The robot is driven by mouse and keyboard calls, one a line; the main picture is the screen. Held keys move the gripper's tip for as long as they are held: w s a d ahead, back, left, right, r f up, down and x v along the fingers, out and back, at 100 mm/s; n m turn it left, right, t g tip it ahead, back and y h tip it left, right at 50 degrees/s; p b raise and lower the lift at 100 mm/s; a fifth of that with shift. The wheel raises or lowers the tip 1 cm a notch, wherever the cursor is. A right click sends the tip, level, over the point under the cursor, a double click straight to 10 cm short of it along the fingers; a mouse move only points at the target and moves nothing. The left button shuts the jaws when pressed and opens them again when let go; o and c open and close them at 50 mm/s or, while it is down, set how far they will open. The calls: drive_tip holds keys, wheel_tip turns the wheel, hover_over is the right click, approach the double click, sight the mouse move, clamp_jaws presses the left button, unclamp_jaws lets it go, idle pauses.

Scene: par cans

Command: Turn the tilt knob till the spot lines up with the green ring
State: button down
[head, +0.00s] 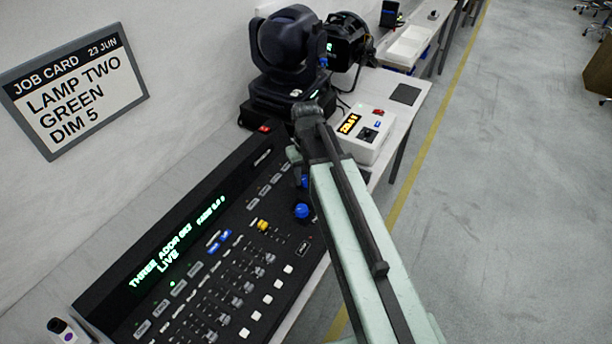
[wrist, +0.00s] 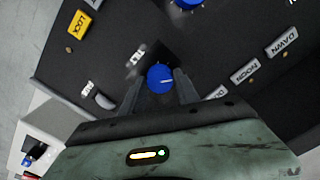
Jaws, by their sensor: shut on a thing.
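My gripper (wrist: 157,82) has its two fingers on either side of a blue knob (wrist: 160,78) in the wrist view, and is shut on it. The knob has a white pointer mark, turned to the right in that view. A second blue knob (wrist: 188,3) is cut off at the top edge. In the head view my gripper (head: 294,154) reaches over the black console (head: 215,190), and its fingertips are hard to make out. A blue knob (head: 302,210) stands clear beside my arm. Neither view shows a spot or green ring.
The console display (head: 165,255) reads "THREE ADDR 067" and "LIVE". A moving-head lamp (head: 288,45) and another black lamp (head: 345,42) stand behind it. A white box (head: 368,140) with a lit display is right of my gripper. A job card (head: 75,90) hangs on the wall.

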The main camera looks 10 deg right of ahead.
sight(306, 178)
drive_tip(key=c, duration=0.9)
unclamp_jaws()
drive_tip(key=shift+r, duration=0.1)
wheel_tip(306, 178, up, 8)
drive_tip(key=p, duration=0.8)
drive_tip(key=shift+f, duration=0.2)
